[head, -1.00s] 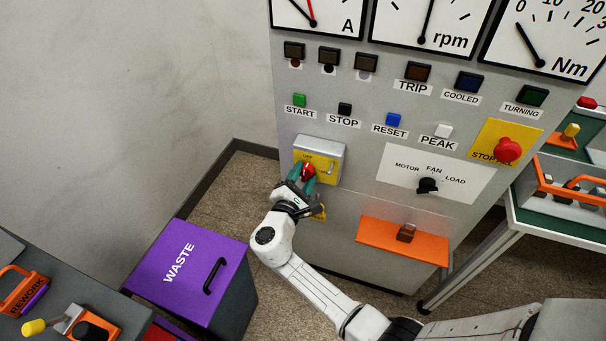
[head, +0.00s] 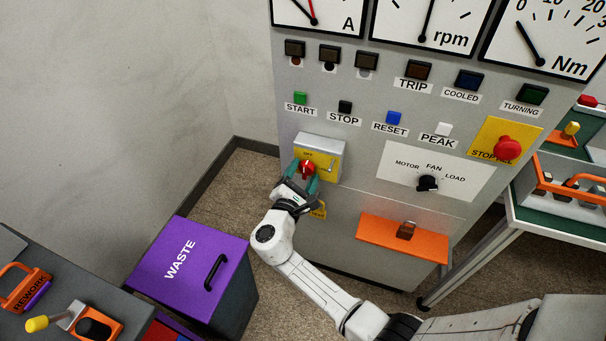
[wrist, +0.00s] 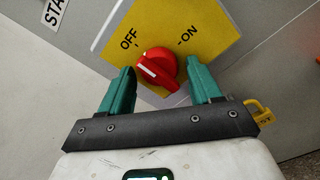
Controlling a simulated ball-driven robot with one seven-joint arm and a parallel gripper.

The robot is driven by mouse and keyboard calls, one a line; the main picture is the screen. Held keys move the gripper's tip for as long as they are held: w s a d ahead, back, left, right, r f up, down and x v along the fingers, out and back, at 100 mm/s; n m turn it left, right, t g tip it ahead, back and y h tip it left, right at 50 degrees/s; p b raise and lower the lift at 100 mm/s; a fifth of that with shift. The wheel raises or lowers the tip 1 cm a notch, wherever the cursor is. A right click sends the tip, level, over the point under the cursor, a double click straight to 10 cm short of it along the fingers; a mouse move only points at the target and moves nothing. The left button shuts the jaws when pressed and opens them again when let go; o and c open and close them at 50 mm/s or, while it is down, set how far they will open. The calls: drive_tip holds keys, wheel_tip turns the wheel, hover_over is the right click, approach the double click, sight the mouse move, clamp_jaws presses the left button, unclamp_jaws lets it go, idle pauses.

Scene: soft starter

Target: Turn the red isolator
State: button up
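The red isolator (head: 306,169) is a round red knob with a raised grip on a yellow plate (wrist: 205,25) at the cabinet's lower left. The wrist view shows the knob close up (wrist: 158,68), with a white line on its grip. OFF is printed at the plate's upper left and ON to the right. The white line lies on the OFF side of the knob. My gripper (wrist: 160,66) is open, with one green finger on each side of the knob. Small gaps seem to show between the fingers and the knob. In the head view my gripper (head: 303,177) partly covers the plate.
A yellow padlock (head: 319,210) hangs just below the isolator box. An orange flap (head: 385,238) juts out lower right. Above are push buttons and a black selector (head: 428,184); a red stop button (head: 507,148) is right. A purple-lidded waste bin (head: 190,262) stands left of my arm.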

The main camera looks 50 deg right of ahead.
drive_tip(key=shift+o, duration=0.3)
drive_tip(key=v, duration=1)
drive_tip(key=shift+a+b, duration=0.35)
drive_tip(key=shift+b, duration=0.1)
drive_tip(key=shift+s, duration=0.2)
drive_tip(key=s+d+f+m+g+y, duration=0.25)
drive_tip(key=s+m+y, duration=0.2)
drive_tip(key=s, duration=0.35)
drive_tip(key=s+d+f+m+g+y, duration=0.1)
drive_tip(key=s+f+m+g+y, duration=0.25)
drive_tip(key=s+m, duration=0.3)
drive_tip(key=s+a+m+y, duration=0.4)
drive_tip(key=s+a+y, duration=0.4)
drive_tip(key=shift+a+t+y, duration=0.3)
drive_tip(key=shift+t+y, duration=0.1)
